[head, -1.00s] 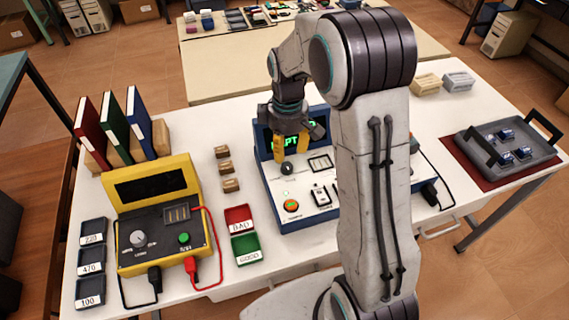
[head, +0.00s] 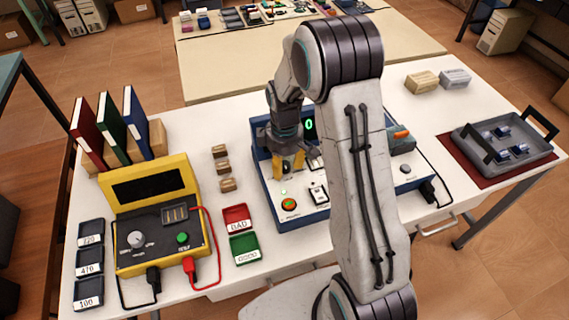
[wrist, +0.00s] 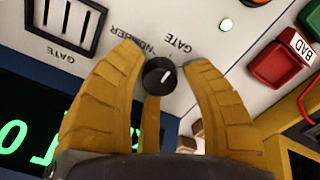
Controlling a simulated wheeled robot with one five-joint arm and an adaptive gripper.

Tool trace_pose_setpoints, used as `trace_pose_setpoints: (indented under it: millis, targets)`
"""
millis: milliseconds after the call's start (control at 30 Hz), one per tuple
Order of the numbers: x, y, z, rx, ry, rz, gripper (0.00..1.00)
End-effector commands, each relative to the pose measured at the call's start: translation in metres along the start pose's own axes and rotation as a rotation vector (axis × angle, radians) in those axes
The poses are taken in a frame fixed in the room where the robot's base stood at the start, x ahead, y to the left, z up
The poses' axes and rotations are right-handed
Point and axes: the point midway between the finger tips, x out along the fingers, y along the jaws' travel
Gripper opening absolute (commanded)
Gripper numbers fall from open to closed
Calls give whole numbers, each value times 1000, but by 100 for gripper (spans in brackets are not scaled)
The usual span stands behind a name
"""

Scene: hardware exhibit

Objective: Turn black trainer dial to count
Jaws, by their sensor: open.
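The blue-framed trainer (head: 318,213) stands on the white table. My gripper (wrist: 163,62) is open, with one yellow finger on each side of the dial and gaps visible on both sides. In the head view my gripper (head: 287,164) is low over the panel and largely covers the dial. The trainer's dark screen (wrist: 30,125) shows green characters, partly cut off. My arm hides part of the trainer.
A yellow tester (head: 160,215) with cables stands left. Red BAD (head: 237,214) and green GOOD (head: 246,244) trays lie between it and the trainer. Small brown blocks (head: 225,168) sit behind them. A grey tray (head: 500,160) is at right.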

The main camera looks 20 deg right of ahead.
Motion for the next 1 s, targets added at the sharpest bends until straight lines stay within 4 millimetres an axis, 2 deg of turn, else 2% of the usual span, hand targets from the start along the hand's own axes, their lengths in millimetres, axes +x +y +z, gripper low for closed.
trace_pose_setpoints:
  millis: [200,700,1000]
  targets:
    - [0,0,0,0,0,0,44]
    - [0,0,0,0,0,0,0]
    - [1,0,0,38,-1,-1,0]
